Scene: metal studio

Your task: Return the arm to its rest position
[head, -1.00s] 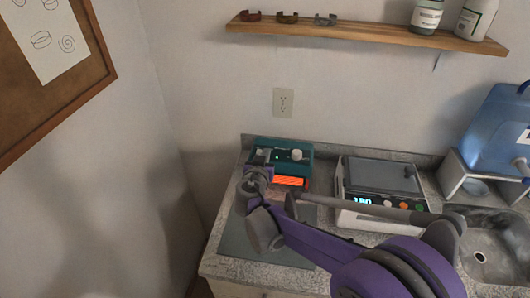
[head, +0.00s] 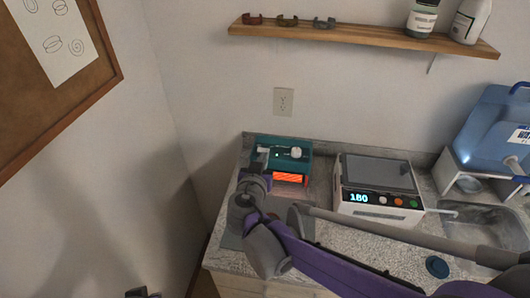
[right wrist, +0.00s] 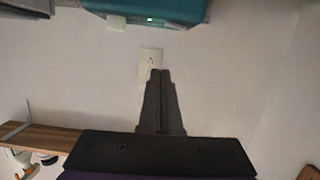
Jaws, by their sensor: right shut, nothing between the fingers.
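My right arm, purple and grey, reaches in from the lower right of the head view, over the counter. My right gripper (head: 262,156) is at its far end, in front of the teal device at the back left of the counter; its fingers are hard to make out there. In the right wrist view the two dark fingers of the right gripper (right wrist: 159,74) lie together with nothing between them. They overlap the wall outlet in that picture, with the teal device above. A small dark piece at the bottom left edge of the head view may be my left gripper (head: 140,293).
The teal device (head: 302,150) has an orange-lit front. A white device (head: 347,198) with a "180" display stands right of it. A sink (head: 478,232), a blue jug (head: 497,130) and a dark blue round item (head: 437,266) are further right. A wooden shelf (head: 360,35) hangs above.

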